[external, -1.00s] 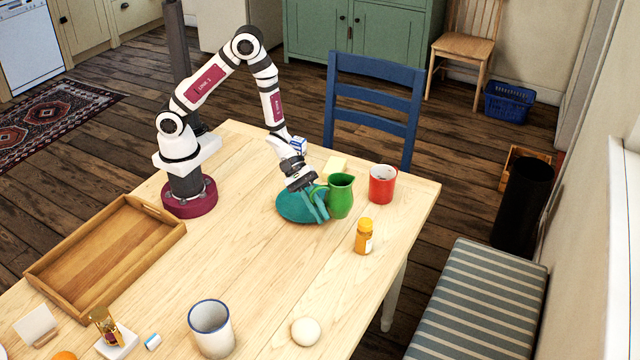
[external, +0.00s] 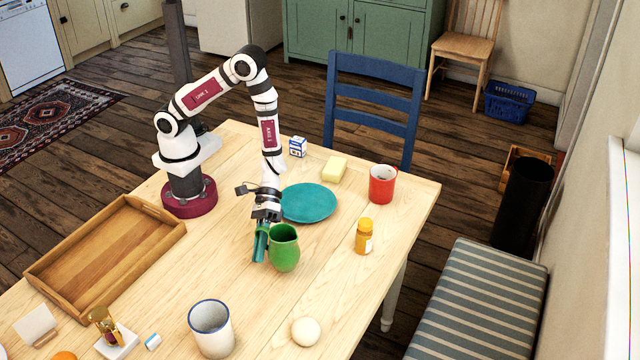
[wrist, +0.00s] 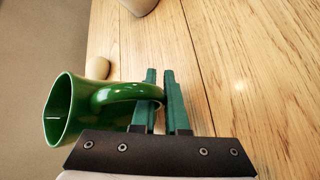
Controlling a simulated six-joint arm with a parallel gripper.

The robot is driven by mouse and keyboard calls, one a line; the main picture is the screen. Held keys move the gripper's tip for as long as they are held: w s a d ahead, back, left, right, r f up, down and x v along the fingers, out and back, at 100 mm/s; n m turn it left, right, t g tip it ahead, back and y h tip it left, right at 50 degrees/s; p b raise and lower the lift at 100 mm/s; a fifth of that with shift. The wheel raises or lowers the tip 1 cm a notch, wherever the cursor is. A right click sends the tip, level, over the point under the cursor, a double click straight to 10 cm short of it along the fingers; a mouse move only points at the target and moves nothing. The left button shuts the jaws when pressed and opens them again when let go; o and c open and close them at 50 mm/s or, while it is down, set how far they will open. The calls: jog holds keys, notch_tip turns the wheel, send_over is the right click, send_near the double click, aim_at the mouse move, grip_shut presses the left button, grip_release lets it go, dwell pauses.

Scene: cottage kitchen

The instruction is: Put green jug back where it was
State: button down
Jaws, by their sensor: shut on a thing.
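The green jug (external: 285,250) is upright in front of the teal plate (external: 308,203), over or on bare table; I cannot tell whether its base touches the wood. My gripper (external: 262,246) is at the jug's left side, pointing down, shut on its handle. In the wrist view the jug (wrist: 75,108) is at the left, and its handle (wrist: 125,92) reaches between the teal fingers of my gripper (wrist: 162,90). The teal plate is empty.
A red mug (external: 382,184), an orange bottle (external: 364,237), butter (external: 334,170) and a small box (external: 298,147) are near the plate. A white mug (external: 211,329) and an egg-like ball (external: 305,332) stand in front. A wooden tray (external: 105,255) lies left. Bare table surrounds the jug.

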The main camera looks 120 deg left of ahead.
jog(key=shift+f, duration=1.15)
jog(key=c, duration=1.2)
grip_release()
jog(key=shift+f, duration=0.15)
